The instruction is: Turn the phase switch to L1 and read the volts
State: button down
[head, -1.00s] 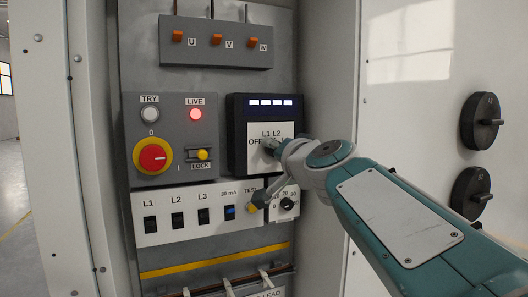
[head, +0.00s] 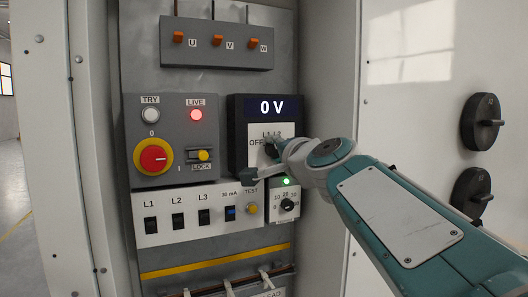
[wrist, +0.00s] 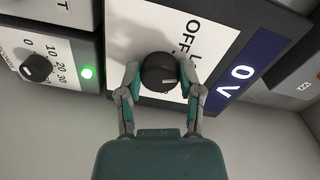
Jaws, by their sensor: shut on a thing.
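The voltmeter unit (head: 236,150) is a black box with a white label plate reading OFF, L1 and L2; further marks are covered by my gripper. Its blue display (head: 272,107) reads 0 V, and the same reading shows in the wrist view (wrist: 242,72). The phase switch is a round black knob (wrist: 158,74) on the white plate. My gripper (wrist: 160,70) is shut on the knob, one finger on each side. In the head view my gripper (head: 266,159) hides most of the knob. I cannot tell which mark its pointer faces.
Left is a grey box with a red stop button (head: 153,157) and a lit red LIVE lamp (head: 196,115). Below are breakers L1, L2, L3 (head: 178,221), a yellow TEST button (head: 251,209), and a small dial (head: 288,205) under a lit green lamp (head: 286,182).

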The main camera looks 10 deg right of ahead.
jog(key=shift+c, duration=1.3)
grip_release()
jog(key=shift+f, duration=0.1)
jog(key=s+d, duration=0.2)
jog(key=s, duration=0.9)
jog(key=shift+s, duration=0.4)
